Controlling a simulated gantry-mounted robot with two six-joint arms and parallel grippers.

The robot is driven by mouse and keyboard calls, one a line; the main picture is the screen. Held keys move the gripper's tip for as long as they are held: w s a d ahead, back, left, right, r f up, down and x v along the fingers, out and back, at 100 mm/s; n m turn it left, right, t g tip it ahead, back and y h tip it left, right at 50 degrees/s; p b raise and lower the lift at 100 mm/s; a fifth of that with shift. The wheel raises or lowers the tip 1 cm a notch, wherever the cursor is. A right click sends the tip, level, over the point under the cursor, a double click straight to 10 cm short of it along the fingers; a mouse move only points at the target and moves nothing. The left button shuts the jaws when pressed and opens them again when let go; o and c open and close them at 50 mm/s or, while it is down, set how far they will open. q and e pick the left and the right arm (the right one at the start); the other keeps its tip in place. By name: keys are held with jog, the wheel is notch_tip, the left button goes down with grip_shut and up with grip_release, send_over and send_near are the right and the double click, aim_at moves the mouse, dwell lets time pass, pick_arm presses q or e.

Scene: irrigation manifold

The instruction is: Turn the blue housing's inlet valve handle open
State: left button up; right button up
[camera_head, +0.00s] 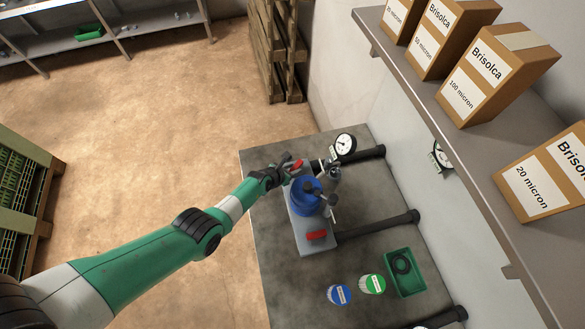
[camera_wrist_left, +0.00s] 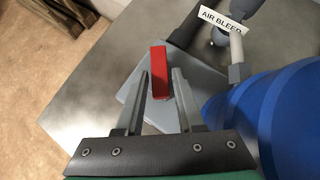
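The blue housing (camera_head: 306,196) stands upright on a grey mounting plate (camera_head: 312,246). A red valve handle (camera_head: 297,165) is at its far end, and another red handle (camera_head: 316,235) is at its near end. Which one is the inlet is not labelled in view. My left gripper (camera_head: 286,168) is at the far red handle. In the left wrist view its two fingers are apart, with the red handle (camera_wrist_left: 161,66) between and just beyond the tips and visible gaps beside it. The blue housing (camera_wrist_left: 290,115) is close on the right there. My right gripper is not in view.
An "AIR BLEED" tag (camera_wrist_left: 222,20) hangs by the housing. A gauge (camera_head: 344,145) and black pipes (camera_head: 378,224) stand toward the wall. Blue (camera_head: 339,294) and green (camera_head: 372,284) labelled containers and a green tray (camera_head: 405,272) sit nearer. The bench's near left is clear.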

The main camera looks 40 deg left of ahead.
pick_arm(q)
jog(key=shift+o, duration=1.1)
jog(key=shift+s+r, duration=0.1)
jog(key=shift+r, duration=0.05)
jog(key=p+v, duration=1.1)
jog(key=shift+s+r, duration=0.1)
jog(key=shift+c, duration=0.2)
